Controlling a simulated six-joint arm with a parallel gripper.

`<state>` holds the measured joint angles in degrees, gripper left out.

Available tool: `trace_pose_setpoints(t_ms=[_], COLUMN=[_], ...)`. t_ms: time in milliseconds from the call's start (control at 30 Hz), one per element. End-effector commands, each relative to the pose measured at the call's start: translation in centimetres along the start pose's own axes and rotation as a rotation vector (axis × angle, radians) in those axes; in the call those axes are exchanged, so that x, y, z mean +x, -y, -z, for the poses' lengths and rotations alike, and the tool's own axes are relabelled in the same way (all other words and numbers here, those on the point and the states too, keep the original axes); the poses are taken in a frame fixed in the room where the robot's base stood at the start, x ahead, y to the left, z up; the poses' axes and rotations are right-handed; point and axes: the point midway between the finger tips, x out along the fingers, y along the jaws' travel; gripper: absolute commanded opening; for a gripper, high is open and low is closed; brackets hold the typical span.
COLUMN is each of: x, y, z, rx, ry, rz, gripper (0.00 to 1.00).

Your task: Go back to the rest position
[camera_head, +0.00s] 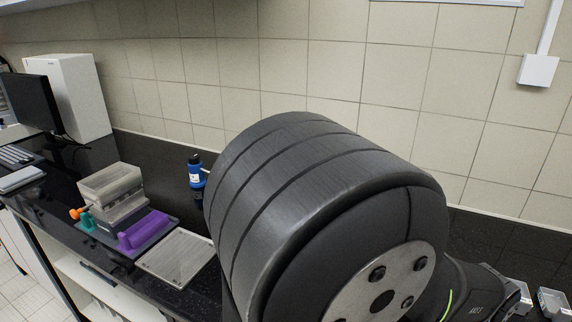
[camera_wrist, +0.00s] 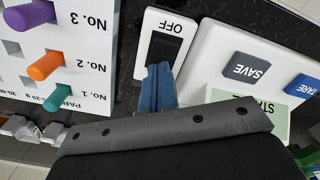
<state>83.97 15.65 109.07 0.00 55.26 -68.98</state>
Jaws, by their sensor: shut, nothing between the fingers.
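My gripper (camera_wrist: 159,78) shows in the wrist view with its blue fingers shut and nothing between them. The fingertips are over or against the lower part of a black rocker switch (camera_wrist: 163,47) on a white plate marked OFF; I cannot tell whether they touch it. The gripper is hidden in the head view, where my own dark arm fills the middle and right.
In the wrist view, a white panel with SAVE (camera_wrist: 246,68) and TARE (camera_wrist: 303,87) buttons lies right, and a numbered board with purple, orange (camera_wrist: 45,65) and teal pegs left. The head view shows a clear box (camera_head: 110,184), blue bottle (camera_head: 196,173) and flat tray (camera_head: 176,257).

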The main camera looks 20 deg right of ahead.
Motion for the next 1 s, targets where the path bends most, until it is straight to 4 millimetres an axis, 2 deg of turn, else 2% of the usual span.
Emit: trace_pose_setpoints(t_ms=[233,367,667,1000], x=[-0.2,-1.3,-6.8,0.0], y=[0.0,-0.1,-0.1,0.1], z=[0.0,0.0,0.0,0.0], rx=[0.0,0.0,0.0,0.0], ry=[0.0,-0.001,-0.002,0.002], rz=[-0.001,-0.003,-0.005,0.006], gripper=[0.0,0.0,0.0,0.0])
